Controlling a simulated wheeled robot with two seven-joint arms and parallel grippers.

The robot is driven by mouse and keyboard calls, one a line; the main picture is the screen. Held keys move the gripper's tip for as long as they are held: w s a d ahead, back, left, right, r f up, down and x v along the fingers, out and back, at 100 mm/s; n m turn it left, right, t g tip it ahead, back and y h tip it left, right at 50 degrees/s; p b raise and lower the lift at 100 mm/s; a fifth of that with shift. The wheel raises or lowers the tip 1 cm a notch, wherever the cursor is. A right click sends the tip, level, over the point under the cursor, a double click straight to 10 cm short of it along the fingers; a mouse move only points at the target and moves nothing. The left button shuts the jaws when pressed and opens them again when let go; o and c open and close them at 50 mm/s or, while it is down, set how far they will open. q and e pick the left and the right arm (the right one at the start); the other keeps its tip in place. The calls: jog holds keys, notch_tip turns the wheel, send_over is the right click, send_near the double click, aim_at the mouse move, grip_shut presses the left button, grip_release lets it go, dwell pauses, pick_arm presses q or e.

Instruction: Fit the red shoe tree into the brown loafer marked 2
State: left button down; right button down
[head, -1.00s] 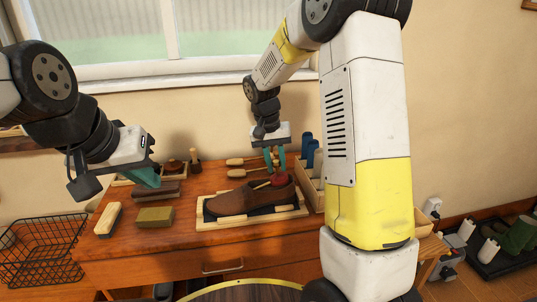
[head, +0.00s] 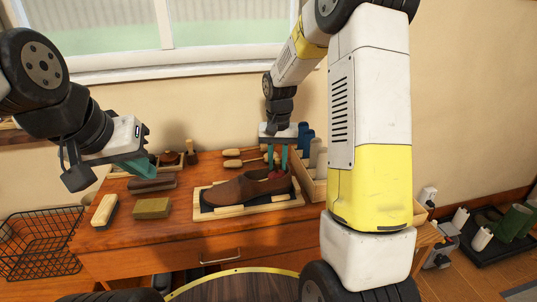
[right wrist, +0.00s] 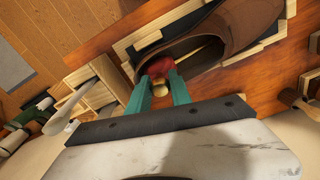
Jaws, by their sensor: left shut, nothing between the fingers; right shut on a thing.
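The brown loafer (head: 236,191) lies in a light wooden cradle (head: 287,203) on the bench, toe to the left in the head view. No number is readable on it. My right gripper (head: 278,163) is shut on the red shoe tree (head: 273,174) over the loafer's heel opening. In the right wrist view, the fingers hold the tree's brass-coloured knob (right wrist: 160,89). The red heel piece (right wrist: 159,67) is at the opening, and a pale rod runs forward inside the loafer (right wrist: 241,27). My left gripper (head: 143,167) is shut and empty above the bench's left side.
A brush (head: 104,210), an olive block (head: 151,208) and a dark brown brush (head: 152,183) lie left of the cradle. Wooden-handled tools (head: 240,157) lie behind it. A wooden box (head: 309,186) stands close at the right. A wire basket (head: 38,240) is beside the bench.

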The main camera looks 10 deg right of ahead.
jog(key=c, duration=0.6)
grip_release()
jog(key=shift+d+r, duration=0.1)
jog(key=shift+r, duration=3.95)
